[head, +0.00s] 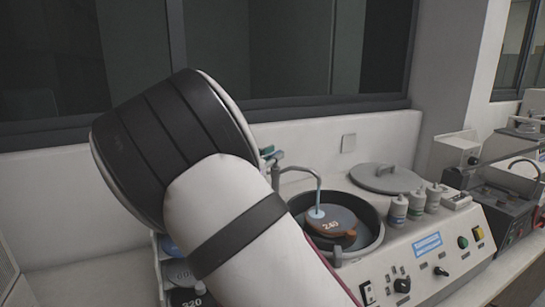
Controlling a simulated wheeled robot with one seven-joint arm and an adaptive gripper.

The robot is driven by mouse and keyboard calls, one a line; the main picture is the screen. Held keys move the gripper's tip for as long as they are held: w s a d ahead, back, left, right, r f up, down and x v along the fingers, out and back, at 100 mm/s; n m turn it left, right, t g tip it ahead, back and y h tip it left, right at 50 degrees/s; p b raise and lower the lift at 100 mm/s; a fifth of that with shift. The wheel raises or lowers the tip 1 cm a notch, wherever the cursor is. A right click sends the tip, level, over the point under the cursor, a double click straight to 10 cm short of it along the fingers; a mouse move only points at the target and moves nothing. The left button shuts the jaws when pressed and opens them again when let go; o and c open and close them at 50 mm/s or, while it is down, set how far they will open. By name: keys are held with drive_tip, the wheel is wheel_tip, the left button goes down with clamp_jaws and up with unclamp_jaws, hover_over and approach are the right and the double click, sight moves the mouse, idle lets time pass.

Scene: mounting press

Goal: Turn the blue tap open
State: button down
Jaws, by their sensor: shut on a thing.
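A small grey and pale-blue part (268,153) shows just past the right edge of my arm, at the back of the machine. It looks like part of the blue tap, but most of it is hidden. A bent grey spout (302,168) runs from beside it over the round bowl (375,235). A pale-blue piece (317,212) is at the spout's lower end, above a brown-topped disc marked 240 (338,228). I cannot tell whether water is running. My gripper is hidden behind my white and black arm, so its hold on the tap does not show.
The machine's sloped front panel (425,262) carries knobs and buttons. Several grey bottles (416,203) and a round grey lid (387,179) sit right of the spout. Numbered discs (187,299) are stacked at lower left. A wall (340,130) stands close behind.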

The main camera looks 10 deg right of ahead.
drive_tip(key=shift+s+t+p, duration=0.1)
drive_tip(key=shift+t+p, duration=0.2)
drive_tip(key=shift+s+d+f+n+t+y+p, duration=0.2)
drive_tip(key=shift+n+t+y+p, duration=0.6)
drive_tip(key=shift+n+y, duration=1.55)
drive_tip(key=shift+w+d+r+n+t+y+p, duration=0.25)
drive_tip(key=shift+n+t+y+p, duration=0.9)
drive_tip(key=shift+y, duration=2.05)
drive_tip(key=shift+s+d+f+n+t+y+p, duration=0.25)
drive_tip(key=shift+n+t+y, duration=0.4)
drive_tip(key=shift+n+y, duration=1.9)
drive_tip(key=shift+r+y, duration=0.15)
drive_tip(key=shift+y, duration=0.35)
drive_tip(key=c, duration=1.7)
unclamp_jaws()
drive_tip(key=shift+w, duration=0.1)
